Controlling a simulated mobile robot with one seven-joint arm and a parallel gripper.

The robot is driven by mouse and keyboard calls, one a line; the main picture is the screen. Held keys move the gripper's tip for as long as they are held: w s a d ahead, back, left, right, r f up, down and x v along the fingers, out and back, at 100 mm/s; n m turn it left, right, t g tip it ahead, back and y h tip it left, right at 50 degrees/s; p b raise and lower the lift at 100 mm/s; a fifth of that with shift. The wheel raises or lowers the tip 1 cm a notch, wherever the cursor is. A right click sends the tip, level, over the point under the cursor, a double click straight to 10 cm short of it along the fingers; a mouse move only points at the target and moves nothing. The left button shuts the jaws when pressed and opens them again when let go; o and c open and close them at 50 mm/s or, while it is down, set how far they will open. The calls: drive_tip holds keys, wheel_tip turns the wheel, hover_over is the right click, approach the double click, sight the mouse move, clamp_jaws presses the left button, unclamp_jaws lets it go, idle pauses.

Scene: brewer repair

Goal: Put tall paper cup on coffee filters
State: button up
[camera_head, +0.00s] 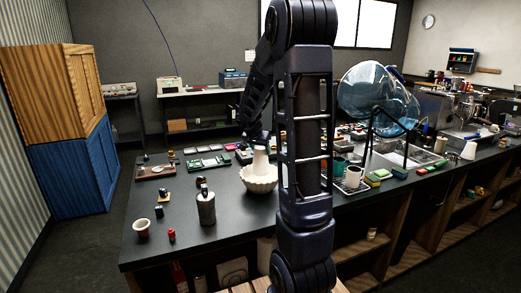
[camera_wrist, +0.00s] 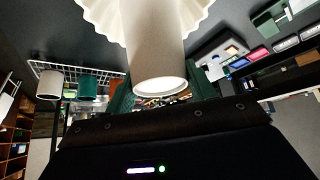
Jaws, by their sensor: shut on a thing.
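The tall paper cup (camera_head: 260,161) is off-white and stands about upright over the coffee filters (camera_head: 259,184), a white fluted, bowl-shaped stack on the dark counter. My gripper (camera_head: 258,143) is at the cup's upper end, coming from above. In the wrist view the cup (camera_wrist: 152,45) sits between the two green fingers of my gripper (camera_wrist: 160,92), which is shut on it. The pale fluted edge of the filters (camera_wrist: 100,15) shows beyond the cup's far end. Whether the cup rests on the filters or hangs just above them I cannot tell.
A grey bottle (camera_head: 206,208), a small cup (camera_head: 142,228) and a red item (camera_head: 172,235) stand left on the counter. Mugs (camera_head: 352,177) in a rack stand right of the filters. Flat trays (camera_head: 207,161) lie behind.

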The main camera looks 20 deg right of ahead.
drive_tip(key=o, duration=1.2)
drive_tip(key=v, duration=1.1)
drive_tip(key=s+a+n+y, duration=0.1)
drive_tip(key=s+a+n, duration=0.1)
drive_tip(key=s, duration=0.7)
drive_tip(key=s+a+n+y, duration=0.2)
drive_tip(key=s+a+n, duration=0.1)
drive_tip(key=s, duration=0.7)
drive_tip(key=s+a+n+y, duration=0.1)
drive_tip(key=s+n, duration=0.3)
drive_tip(key=s, duration=0.6)
drive_tip(key=shift+a+y, duration=0.4)
drive_tip(key=shift+a, duration=0.45)
drive_tip(key=shift+r, duration=0.15)
